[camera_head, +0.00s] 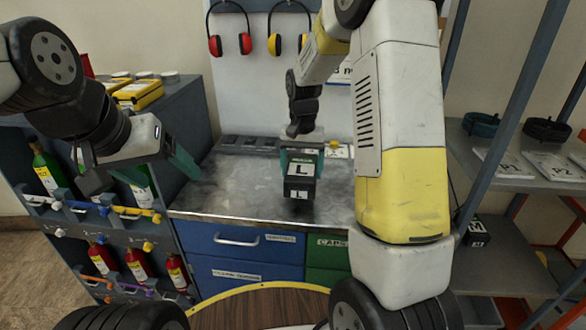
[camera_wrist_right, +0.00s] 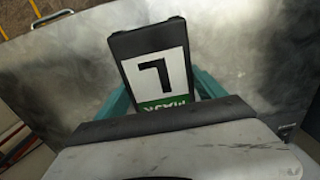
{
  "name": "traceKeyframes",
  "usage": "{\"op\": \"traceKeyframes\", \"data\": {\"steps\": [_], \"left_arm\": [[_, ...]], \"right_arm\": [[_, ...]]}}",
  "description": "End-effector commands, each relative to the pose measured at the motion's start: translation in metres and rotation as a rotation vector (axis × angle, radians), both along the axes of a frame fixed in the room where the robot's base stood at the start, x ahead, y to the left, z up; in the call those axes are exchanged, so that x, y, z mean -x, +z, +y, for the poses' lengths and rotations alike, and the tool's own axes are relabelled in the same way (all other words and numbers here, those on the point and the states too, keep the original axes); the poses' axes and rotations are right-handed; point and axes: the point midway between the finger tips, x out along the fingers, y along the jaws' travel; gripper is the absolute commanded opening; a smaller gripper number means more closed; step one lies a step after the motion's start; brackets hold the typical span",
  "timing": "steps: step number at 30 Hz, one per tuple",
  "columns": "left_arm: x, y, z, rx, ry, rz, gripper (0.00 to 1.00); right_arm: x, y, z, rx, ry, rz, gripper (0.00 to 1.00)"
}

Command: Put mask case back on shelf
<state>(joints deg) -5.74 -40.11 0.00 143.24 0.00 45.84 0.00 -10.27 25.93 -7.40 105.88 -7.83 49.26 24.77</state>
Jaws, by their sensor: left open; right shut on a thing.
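The mask case is a small black box (camera_head: 302,173) with a white "L" label and a green band. My right gripper (camera_head: 300,158) is shut on it and holds it over the metal worktop, near the front edge. In the right wrist view the case (camera_wrist_right: 155,65) sits between the teal fingers. I cannot tell whether its bottom touches the worktop. My left gripper (camera_head: 150,185) is open and empty at the left, in front of the bottle rack. The shelf (camera_head: 510,185) stands at the right, partly hidden by my right arm.
The metal worktop (camera_head: 235,185) is mostly bare. On the shelf unit lie cards marked P1 (camera_head: 502,165) and P2 (camera_head: 550,166), with dark straps behind them. Another dark labelled box (camera_head: 476,232) sits lower. Uprights of the shelf frame (camera_head: 520,85) slant across the right side.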

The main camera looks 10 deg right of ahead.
Motion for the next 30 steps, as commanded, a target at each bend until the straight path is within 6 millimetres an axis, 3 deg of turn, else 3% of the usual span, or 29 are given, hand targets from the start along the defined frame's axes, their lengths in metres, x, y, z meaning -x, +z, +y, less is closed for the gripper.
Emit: {"op": "traceKeyframes", "data": {"steps": [4, 11, 22, 23, 26, 30], "left_arm": [[0.0, 0.0, 0.0, 0.0, 0.0, 0.0, 0.77], [0.0, 0.0, 0.0, 0.0, 0.0, 0.0, 0.77], [0.0, 0.0, 0.0, 0.0, 0.0, 0.0, 0.77], [0.0, 0.0, 0.0, 0.0, 0.0, 0.0, 0.77], [0.0, 0.0, 0.0, 0.0, 0.0, 0.0, 0.77], [0.0, 0.0, 0.0, 0.0, 0.0, 0.0, 0.77]], "right_arm": [[-0.003, -0.005, 0.002, 0.0, -0.001, 0.001, 0.11], [-0.002, -0.034, 0.002, 0.0, -0.001, 0.001, 0.11], [-0.003, -0.038, 0.002, 0.0, -0.001, -0.001, 0.11], [-0.002, -0.039, 0.002, 0.0, -0.001, 0.0, 0.82], [-0.002, -0.038, 0.002, 0.0, -0.001, 0.0, 1.0], [-0.002, -0.038, 0.002, 0.0, -0.001, 0.0, 1.0]]}}
